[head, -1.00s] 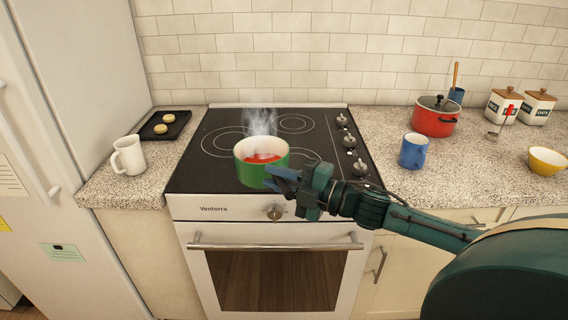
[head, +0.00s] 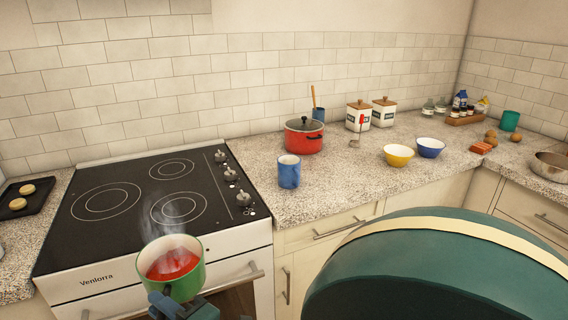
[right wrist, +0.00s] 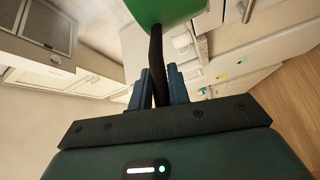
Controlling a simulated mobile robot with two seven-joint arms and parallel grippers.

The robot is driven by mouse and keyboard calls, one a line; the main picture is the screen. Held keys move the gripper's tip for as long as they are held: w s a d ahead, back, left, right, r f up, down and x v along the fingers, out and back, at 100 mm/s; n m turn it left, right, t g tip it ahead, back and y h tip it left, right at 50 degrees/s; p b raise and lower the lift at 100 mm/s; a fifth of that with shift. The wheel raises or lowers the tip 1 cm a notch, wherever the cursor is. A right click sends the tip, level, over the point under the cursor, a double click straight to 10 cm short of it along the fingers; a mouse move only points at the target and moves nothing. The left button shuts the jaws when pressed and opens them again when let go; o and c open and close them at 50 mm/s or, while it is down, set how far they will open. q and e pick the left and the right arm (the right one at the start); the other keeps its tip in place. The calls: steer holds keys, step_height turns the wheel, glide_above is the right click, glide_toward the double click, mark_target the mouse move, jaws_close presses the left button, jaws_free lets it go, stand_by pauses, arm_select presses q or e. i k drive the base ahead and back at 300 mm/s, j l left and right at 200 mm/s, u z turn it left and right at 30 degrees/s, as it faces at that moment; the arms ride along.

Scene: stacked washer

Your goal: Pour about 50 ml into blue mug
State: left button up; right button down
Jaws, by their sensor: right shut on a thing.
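A green pot (head: 172,268) with steaming red liquid (head: 173,262) in it is off the burners, in front of the stove's near edge in the head view. My right gripper (head: 178,303) is shut on the pot's handle. The right wrist view shows its two fingers (right wrist: 158,88) on either side of the dark handle (right wrist: 156,65), with the green pot (right wrist: 165,10) at the top edge. The pot looks roughly level. The blue mug (head: 289,171) stands upright on the counter right of the stove, apart from the pot; its contents are not visible. My left gripper is not in view.
The stove top (head: 140,195) is bare. A red lidded pot (head: 304,137) stands behind the blue mug. White canisters (head: 358,116), a yellow bowl (head: 398,156) and a blue bowl (head: 430,148) are farther right. A tray with cookies (head: 22,200) lies at the left.

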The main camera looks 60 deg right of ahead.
mark_target(289, 166)
steer(key=k+l+z, duration=0.15)
steer(key=l, duration=0.3)
steer(key=k+l+z, duration=0.1)
steer(key=l, duration=0.35)
steer(key=k+l+z, duration=0.15)
steer(key=l, duration=0.35)
steer(key=l+z, duration=0.1)
steer(key=l, duration=0.35)
steer(key=i, duration=0.4)
